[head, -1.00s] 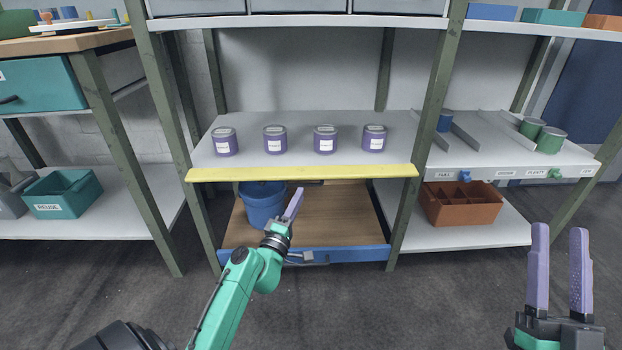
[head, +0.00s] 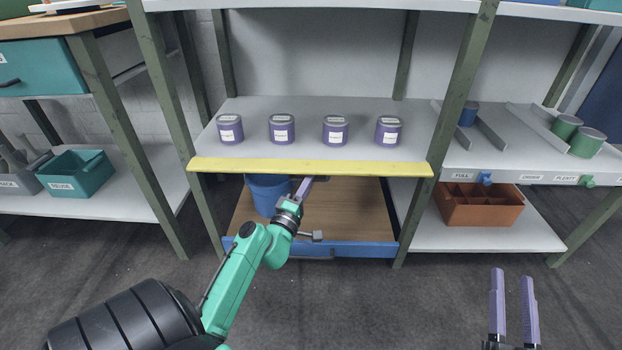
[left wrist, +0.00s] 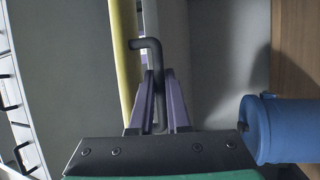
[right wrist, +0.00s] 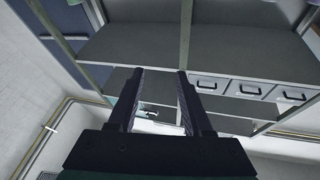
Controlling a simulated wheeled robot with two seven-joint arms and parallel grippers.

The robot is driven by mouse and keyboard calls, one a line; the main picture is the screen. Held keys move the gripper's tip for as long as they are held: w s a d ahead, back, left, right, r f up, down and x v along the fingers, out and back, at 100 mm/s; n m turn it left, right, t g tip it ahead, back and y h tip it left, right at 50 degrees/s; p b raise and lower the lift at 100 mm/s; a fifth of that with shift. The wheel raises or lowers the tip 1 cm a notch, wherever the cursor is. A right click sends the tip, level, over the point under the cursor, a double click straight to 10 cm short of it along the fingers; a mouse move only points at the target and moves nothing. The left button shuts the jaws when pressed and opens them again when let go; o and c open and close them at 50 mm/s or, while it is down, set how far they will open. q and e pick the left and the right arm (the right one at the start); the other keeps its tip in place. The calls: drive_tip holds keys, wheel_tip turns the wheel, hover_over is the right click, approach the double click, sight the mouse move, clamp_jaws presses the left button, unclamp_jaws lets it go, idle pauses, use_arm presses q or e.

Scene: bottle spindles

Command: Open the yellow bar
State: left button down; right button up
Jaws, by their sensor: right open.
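The yellow bar (head: 310,167) runs level along the front edge of the middle shelf. In the left wrist view it is an upright yellow strip (left wrist: 124,60). A dark bent rod (left wrist: 159,60) stands beside it there, its bent end reaching towards the bar. My left gripper (head: 306,186) is just below the bar. In the left wrist view its purple fingers (left wrist: 160,78) are close together with the rod between them, shut on it. My right gripper (head: 512,275) is open and empty over the floor at lower right; it also shows in the right wrist view (right wrist: 160,75).
Several purple cans (head: 281,130) stand on the shelf behind the bar. A blue bucket (head: 268,195) sits below, left of my left gripper, on a wooden board with a blue front edge (head: 350,249). An orange divided crate (head: 480,207) is at right. Green posts flank the bay.

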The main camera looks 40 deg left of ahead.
use_arm(q)
drive_tip(key=shift+r, duration=0.1)
drive_tip(key=shift+r+p, duration=0.1)
drive_tip(key=shift+p, duration=0.9)
drive_tip(key=shift+g+p, duration=0.3)
drive_tip(key=shift+p, duration=0.4)
drive_tip(key=p, duration=0.2)
drive_tip(key=shift+s+d+r+n+g+p, duration=0.1)
drive_tip(key=shift+r+n+g+p, duration=0.2)
drive_tip(key=p, duration=0.3)
drive_tip(key=shift+r+g, duration=0.1)
drive_tip(key=shift+g, duration=0.2)
drive_tip(key=shift+f, duration=0.3)
use_arm(e)
drive_tip(key=s+a+f+g+h, duration=0.1)
drive_tip(key=s+f+g, duration=0.8)
drive_tip(key=f, duration=0.7)
drive_tip(key=s, duration=0.3)
drive_tip(key=shift+s+a+g+h, duration=0.25)
drive_tip(key=shift+s+g+h, duration=0.05)
drive_tip(key=shift+g, duration=0.1)
use_arm(q)
drive_tip(key=shift+s, duration=0.1)
